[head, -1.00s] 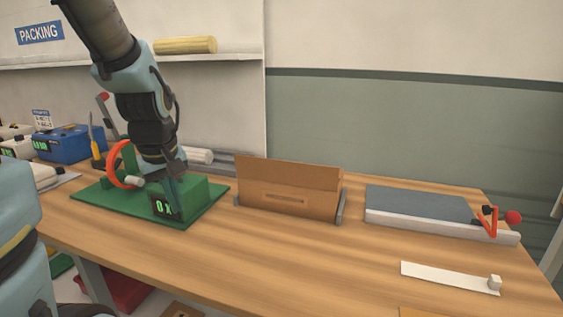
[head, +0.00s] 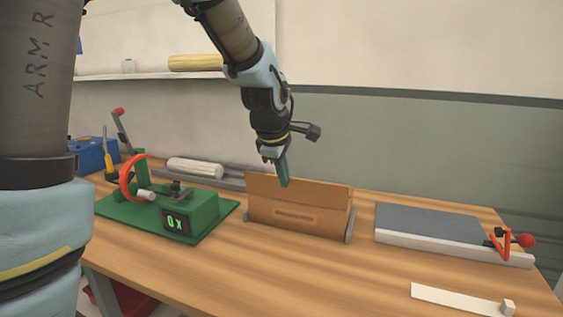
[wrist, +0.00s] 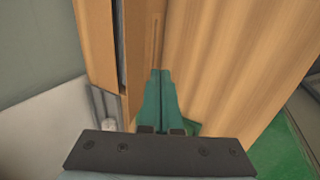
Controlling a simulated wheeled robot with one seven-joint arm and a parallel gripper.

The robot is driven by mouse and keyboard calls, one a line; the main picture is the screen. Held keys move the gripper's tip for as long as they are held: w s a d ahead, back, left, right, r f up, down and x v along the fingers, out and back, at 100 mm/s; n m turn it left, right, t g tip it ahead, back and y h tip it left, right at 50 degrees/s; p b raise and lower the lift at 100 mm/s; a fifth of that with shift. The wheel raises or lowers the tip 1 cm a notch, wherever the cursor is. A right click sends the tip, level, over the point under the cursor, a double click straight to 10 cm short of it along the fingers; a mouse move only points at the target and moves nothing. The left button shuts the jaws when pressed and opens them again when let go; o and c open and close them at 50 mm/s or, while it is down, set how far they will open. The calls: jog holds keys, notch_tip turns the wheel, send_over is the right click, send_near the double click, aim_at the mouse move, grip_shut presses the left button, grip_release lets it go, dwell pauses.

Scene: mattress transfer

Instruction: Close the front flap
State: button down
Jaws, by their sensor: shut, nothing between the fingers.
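A brown cardboard carton (head: 298,219) with a slot in its front face stands on the table between low grey side holders. An upright cardboard flap (head: 315,194) rises along its top; I cannot tell for sure which edge it hinges on. In the wrist view, the carton (wrist: 143,45) shows at the upper left, with a narrow dark bluish gap between two cardboard panels. My gripper (head: 285,184) points down at the carton's top, left of its middle, and is shut and empty. Its teal fingers (wrist: 159,90) show in the wrist view; contact with the cardboard cannot be told.
A green fixture (head: 195,215) with a counter reading "0x" and a red ring stands left of the carton. A grey pad (head: 428,220) with a red-handled clamp (head: 512,241) lies to the right. A white strip (head: 455,298) lies at front right. The table before the carton is clear.

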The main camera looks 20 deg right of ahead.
aim_at(294, 190)
jog(key=w+d+f+p, duration=0.2)
jog(key=w+d, duration=0.1)
jog(key=w, duration=0.1)
jog(key=shift+d+f, duration=0.35)
jog(key=shift+d+r+p, duration=0.1)
jog(key=shift+r+p, duration=0.05)
jog(key=shift+p, duration=0.3)
